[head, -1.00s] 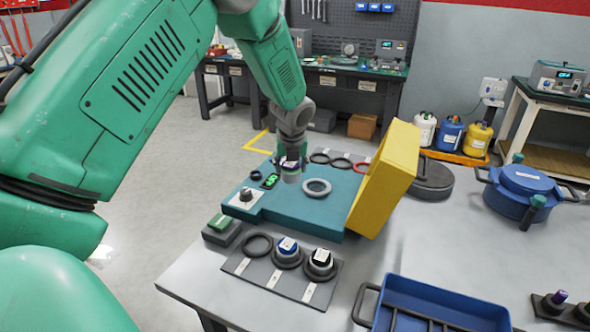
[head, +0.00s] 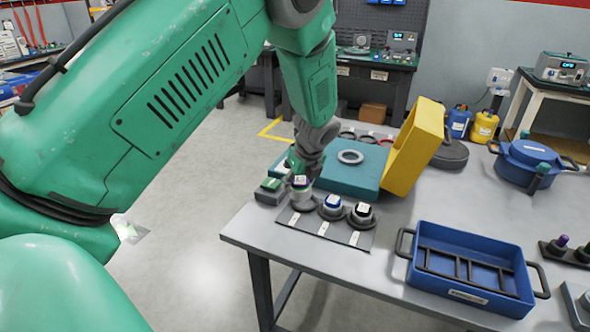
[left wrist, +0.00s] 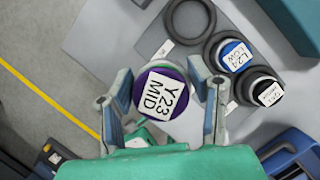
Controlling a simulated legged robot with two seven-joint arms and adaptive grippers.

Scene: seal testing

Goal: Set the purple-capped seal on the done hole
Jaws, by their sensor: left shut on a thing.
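My left gripper (head: 301,176) is shut on the purple-capped seal (left wrist: 162,94). Its white label reads "Y23 MID" in the left wrist view, with a finger on either side. In the head view the seal (head: 300,184) is over the left end of the dark rack (head: 340,236). The rack's empty ring (left wrist: 190,21) shows beyond the seal in the left wrist view. Beside it stand a blue-capped seal (head: 332,203) and a black-capped seal (head: 362,211). I cannot read which hole is marked done. My right gripper is not in view.
Behind the rack is the teal tester (head: 345,180) with a grey ring (head: 350,157) on top and its yellow lid (head: 414,148) raised. A blue tray (head: 470,235) stands to the right. Bare table lies in front of the rack.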

